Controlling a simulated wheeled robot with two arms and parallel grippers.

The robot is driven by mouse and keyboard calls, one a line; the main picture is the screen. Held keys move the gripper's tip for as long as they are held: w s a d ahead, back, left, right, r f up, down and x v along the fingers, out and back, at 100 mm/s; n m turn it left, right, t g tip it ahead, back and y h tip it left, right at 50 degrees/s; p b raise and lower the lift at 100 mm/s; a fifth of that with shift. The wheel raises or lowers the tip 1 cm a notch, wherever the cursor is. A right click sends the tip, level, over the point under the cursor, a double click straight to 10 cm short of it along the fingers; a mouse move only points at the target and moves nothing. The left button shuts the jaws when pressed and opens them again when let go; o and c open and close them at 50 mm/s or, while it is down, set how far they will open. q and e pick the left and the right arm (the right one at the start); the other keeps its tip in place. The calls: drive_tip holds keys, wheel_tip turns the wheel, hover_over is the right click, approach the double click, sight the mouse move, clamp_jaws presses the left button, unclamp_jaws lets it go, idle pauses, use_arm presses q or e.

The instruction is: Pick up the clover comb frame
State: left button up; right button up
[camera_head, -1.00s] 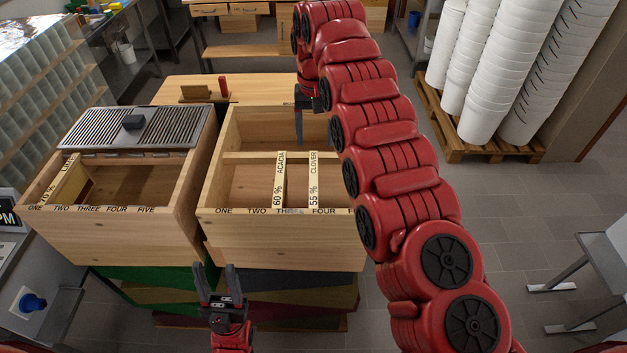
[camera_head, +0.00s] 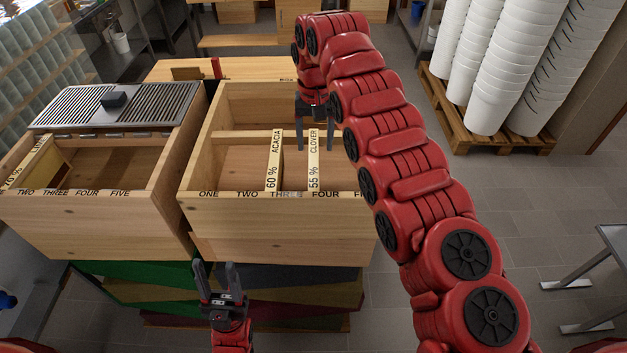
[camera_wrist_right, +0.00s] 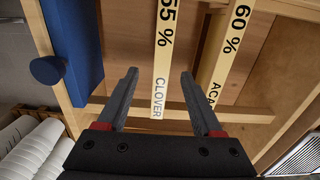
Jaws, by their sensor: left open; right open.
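The clover comb frame (camera_head: 314,165) stands in the right-hand wooden box, its pale top bar marked "55 % CLOVER". The acacia frame (camera_head: 274,162), marked "60 % ACACIA", stands to its left. My right gripper (camera_head: 315,143) is open and points down over the box, its fingers near the far end of the clover bar. In the right wrist view the clover bar (camera_wrist_right: 162,60) runs between the two open fingers (camera_wrist_right: 158,92), with the acacia bar (camera_wrist_right: 229,50) to its right. Whether the fingers touch the bar cannot be told. My left gripper (camera_head: 221,282) is open and empty before the box.
The wooden box (camera_head: 275,218) has slots labelled from ONE along its front edge. A second box (camera_head: 95,222) with a slatted metal top (camera_head: 118,104) stands to its left. A blue object (camera_wrist_right: 73,45) shows in the wrist view. White buckets (camera_head: 500,60) stand on a pallet at right.

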sight(314, 157)
wheel_tip(314, 157, down, 4)
drive_tip(key=shift+f+p, duration=0.1)
drive_tip(key=shift+p, duration=0.65)
drive_tip(key=shift+w+f+p, duration=0.15)
drive_tip(key=shift+f+p, duration=0.1)
drive_tip(key=shift+p, duration=0.1)
wheel_tip(314, 157, down, 4)
drive_tip(key=p, duration=0.2)
drive_tip(key=shift+w+a+p, duration=0.1)
drive_tip(key=shift+p, duration=0.2)
drive_tip(key=shift+w+f, duration=0.1)
drive_tip(key=shift+f, duration=0.4)
drive_tip(key=shift+r, duration=0.1)
clamp_jaws()
